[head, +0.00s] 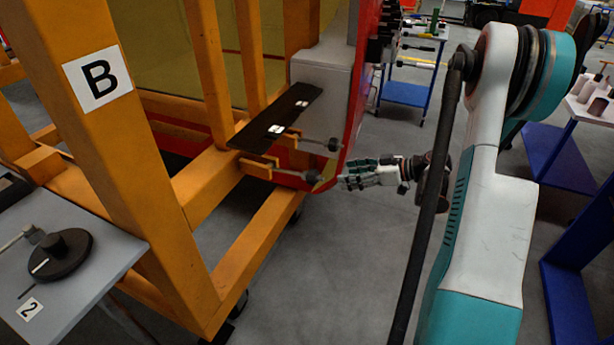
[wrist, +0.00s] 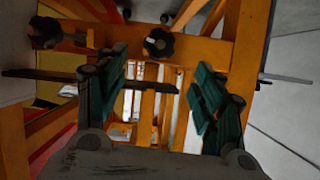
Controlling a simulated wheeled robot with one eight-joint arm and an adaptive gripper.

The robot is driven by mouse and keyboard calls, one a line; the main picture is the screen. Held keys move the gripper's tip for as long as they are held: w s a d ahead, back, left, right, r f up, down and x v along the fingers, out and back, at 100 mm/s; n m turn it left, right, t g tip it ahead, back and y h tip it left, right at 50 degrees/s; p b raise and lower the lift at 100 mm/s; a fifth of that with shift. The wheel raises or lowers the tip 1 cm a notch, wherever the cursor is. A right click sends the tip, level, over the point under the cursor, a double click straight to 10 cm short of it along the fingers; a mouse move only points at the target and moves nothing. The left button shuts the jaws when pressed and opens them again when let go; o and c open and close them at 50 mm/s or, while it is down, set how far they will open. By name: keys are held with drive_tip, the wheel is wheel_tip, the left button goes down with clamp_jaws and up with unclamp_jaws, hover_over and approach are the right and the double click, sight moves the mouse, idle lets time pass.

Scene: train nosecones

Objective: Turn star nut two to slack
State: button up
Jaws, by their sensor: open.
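Two dark star nuts show at the orange frame. In the head view, one (head: 333,145) is higher and the other (head: 311,176) lower, each on a thin rod. In the wrist view, one star nut (wrist: 158,43) is near the middle top and another (wrist: 45,32) at the upper left. I cannot read which is numbered two. My gripper (head: 344,180) points left, just right of the lower nut. Its green-padded fingers also show in the wrist view (wrist: 157,90), spread apart with nothing between the pads. The middle nut appears beyond the gap, apart from the fingers.
A black plate (head: 273,117) with white marks lies above the nuts. An orange post (head: 115,130) marked B stands left, with a grey table (head: 95,265) holding a black dial and a "2" label. Blue carts (head: 405,93) stand behind. Grey floor is open around my gripper.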

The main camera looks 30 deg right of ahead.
sight(317, 178)
drive_tip(key=b+x, duration=0.4)
drive_tip(key=x, duration=0.9)
drive_tip(key=shift+w+f, duration=0.2)
drive_tip(key=shift+w, duration=0.05)
drive_tip(key=c, duration=1.1)
